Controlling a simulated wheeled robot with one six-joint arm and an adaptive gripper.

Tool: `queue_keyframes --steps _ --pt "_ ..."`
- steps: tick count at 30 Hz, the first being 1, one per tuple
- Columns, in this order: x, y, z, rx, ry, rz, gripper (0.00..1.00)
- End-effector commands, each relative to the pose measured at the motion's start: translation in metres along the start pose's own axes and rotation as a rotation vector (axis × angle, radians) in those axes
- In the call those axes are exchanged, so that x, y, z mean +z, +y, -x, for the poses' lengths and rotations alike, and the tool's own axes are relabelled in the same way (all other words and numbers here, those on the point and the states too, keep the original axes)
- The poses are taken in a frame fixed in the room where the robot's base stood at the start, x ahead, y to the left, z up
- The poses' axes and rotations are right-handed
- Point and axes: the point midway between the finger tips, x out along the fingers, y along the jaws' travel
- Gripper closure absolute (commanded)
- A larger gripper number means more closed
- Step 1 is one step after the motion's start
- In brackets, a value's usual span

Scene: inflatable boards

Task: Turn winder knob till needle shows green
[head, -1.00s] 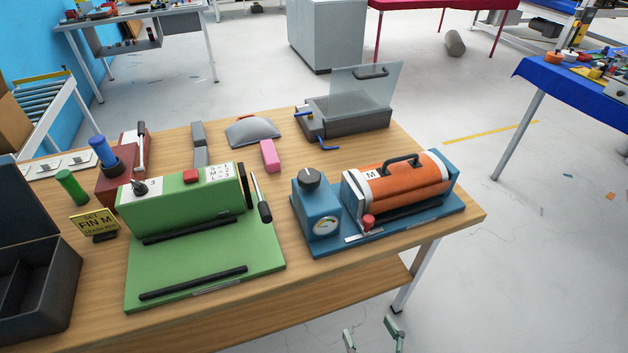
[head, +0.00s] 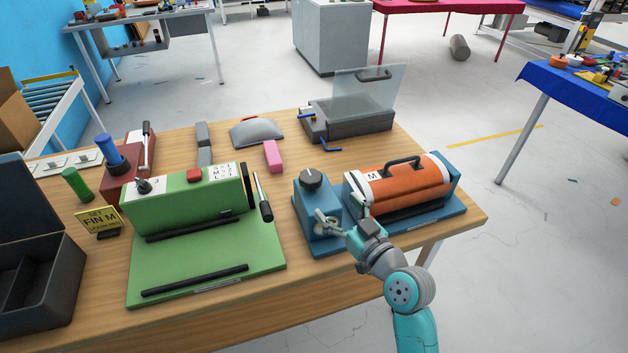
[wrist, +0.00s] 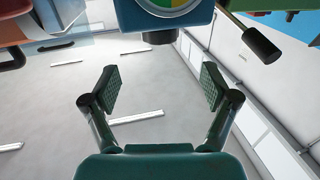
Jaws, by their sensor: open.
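The winder is a blue box (head: 301,205) with a black knob (head: 311,180) on top and a round gauge on its front. My gripper (head: 344,217) is open and empty in front of the box, below the knob and apart from it. A finger partly covers the gauge in the head view, so the needle cannot be read. In the wrist view my open fingers (wrist: 162,88) have nothing between them.
An orange roll (head: 415,181) with a black handle lies right of the box. The green machine (head: 190,205) stands to the left, its black-gripped lever (head: 264,205) close to the box. A yellow sign (head: 97,220) and dark tray (head: 65,285) are farther left.

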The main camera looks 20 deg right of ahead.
Motion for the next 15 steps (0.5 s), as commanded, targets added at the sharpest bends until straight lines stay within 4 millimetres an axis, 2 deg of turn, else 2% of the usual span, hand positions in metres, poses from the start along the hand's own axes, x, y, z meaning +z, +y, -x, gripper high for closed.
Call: queue_keyframes --steps 5,15 --pt "-0.001 -0.001 -0.017 -0.003 0.001 0.002 0.14" --pt "-0.001 -0.001 -0.075 -0.003 0.001 0.001 0.14"
